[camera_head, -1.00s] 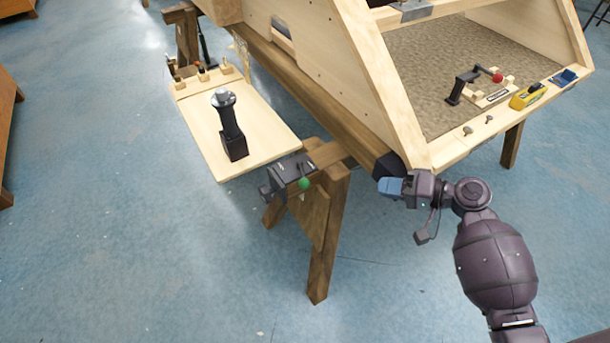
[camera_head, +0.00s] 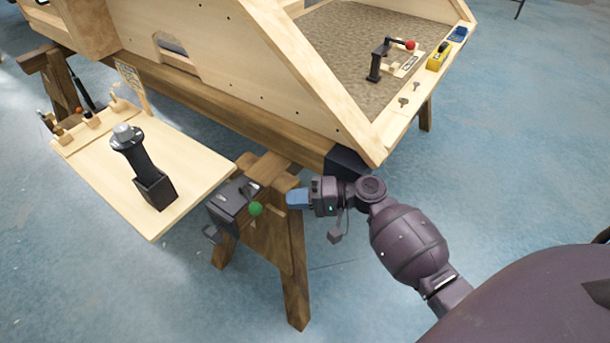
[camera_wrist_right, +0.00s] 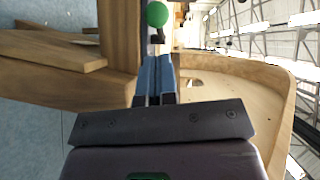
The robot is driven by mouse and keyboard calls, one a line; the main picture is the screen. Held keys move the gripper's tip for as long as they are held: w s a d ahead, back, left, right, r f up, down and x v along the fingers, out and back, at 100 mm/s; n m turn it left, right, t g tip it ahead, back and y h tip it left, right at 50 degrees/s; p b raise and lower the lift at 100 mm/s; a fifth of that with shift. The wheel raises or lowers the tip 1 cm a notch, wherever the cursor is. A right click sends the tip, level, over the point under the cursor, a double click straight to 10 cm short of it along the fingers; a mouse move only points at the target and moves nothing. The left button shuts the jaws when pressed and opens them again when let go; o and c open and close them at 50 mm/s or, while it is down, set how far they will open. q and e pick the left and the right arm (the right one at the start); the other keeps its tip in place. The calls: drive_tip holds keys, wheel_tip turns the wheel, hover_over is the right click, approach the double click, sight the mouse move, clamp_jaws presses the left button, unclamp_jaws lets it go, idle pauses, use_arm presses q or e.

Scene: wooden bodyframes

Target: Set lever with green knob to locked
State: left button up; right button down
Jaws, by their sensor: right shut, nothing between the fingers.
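The green knob (camera_head: 256,209) sits on the lever of a dark clamp-like mechanism (camera_head: 232,199) on the sawhorse end, below the bodyframe. In the right wrist view the green knob (camera_wrist_right: 157,14) is just beyond the fingertips, near the top edge. My right gripper (camera_head: 290,200) is shut and empty, its blue fingers pointing left toward the knob, with a small gap between. The fingers also show in the right wrist view (camera_wrist_right: 155,66), pressed together. Any lock marking is too small to read. My left gripper is not in view.
A wooden side board (camera_head: 200,165) with a black joystick-like handle (camera_head: 146,165) stands left of the mechanism. The wooden bodyframe (camera_head: 230,60) rises behind my right arm. Its tray holds a red-knobbed lever (camera_head: 410,44) and a yellow tool (camera_head: 438,57). Floor in front is clear.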

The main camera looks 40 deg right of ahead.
sight(255, 208)
drive_tip(key=shift+b+x, duration=0.35)
drive_tip(key=shift+x, duration=2.35)
